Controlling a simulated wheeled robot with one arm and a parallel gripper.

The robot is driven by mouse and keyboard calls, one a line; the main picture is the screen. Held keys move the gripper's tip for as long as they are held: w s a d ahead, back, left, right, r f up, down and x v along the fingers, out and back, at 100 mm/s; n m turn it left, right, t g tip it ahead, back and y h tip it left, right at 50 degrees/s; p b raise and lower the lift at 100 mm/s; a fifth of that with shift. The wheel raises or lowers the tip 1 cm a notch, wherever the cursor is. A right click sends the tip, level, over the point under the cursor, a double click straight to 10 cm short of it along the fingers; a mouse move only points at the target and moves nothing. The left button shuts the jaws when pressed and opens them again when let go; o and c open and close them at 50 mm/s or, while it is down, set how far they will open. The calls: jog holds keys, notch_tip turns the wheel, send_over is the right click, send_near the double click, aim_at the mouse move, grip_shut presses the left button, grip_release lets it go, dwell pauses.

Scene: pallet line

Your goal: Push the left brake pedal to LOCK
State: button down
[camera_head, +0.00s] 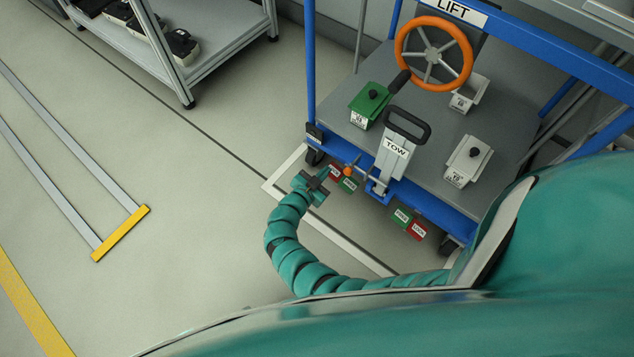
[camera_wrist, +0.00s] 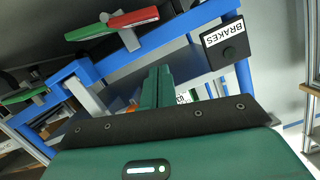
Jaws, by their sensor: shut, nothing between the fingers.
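The left brake pedal is a two-pad rocker low on the cart's front, with a red pad (camera_head: 335,171) and a green pad (camera_head: 349,184). The red pad (camera_wrist: 133,18) and green pad (camera_wrist: 90,33) also show in the wrist view, above and left of my fingers. Their lettering is too small to read. My gripper (camera_head: 327,172) is beside the red pad in the head view; contact cannot be told there. In the wrist view my gripper (camera_wrist: 157,72) has its green fingers together and empty, with a visible gap from the pads.
The right pedal has a green pad (camera_head: 402,216) and a red pad (camera_head: 418,231). A BRAKES box (camera_wrist: 226,43) sits on the blue frame. The TOW handle (camera_head: 397,150), orange wheel (camera_head: 433,54) and green box (camera_head: 370,104) are above.

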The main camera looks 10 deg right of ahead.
jog(key=b+x, duration=0.1)
jog(key=x, duration=0.2)
jog(key=shift+w+d+f, duration=0.2)
jog(key=shift+d+f, duration=0.05)
jog(key=shift+f, duration=0.05)
jog(key=shift+w+a+f+b, duration=0.1)
jog(key=shift+w+f+b, duration=0.05)
jog(key=shift+f+b, duration=0.4)
jog(key=shift+w+a+f+b, duration=0.1)
jog(key=shift+w+f+b, duration=0.05)
jog(key=shift+f+b, duration=0.4)
jog(key=shift+w+a+f+b, duration=0.1)
jog(key=shift+f+b, duration=0.4)
jog(key=shift+f, duration=0.2)
jog(key=shift+w+n+p, duration=0.15)
jog(key=shift+n+p, duration=0.25)
jog(key=shift+p, duration=0.1)
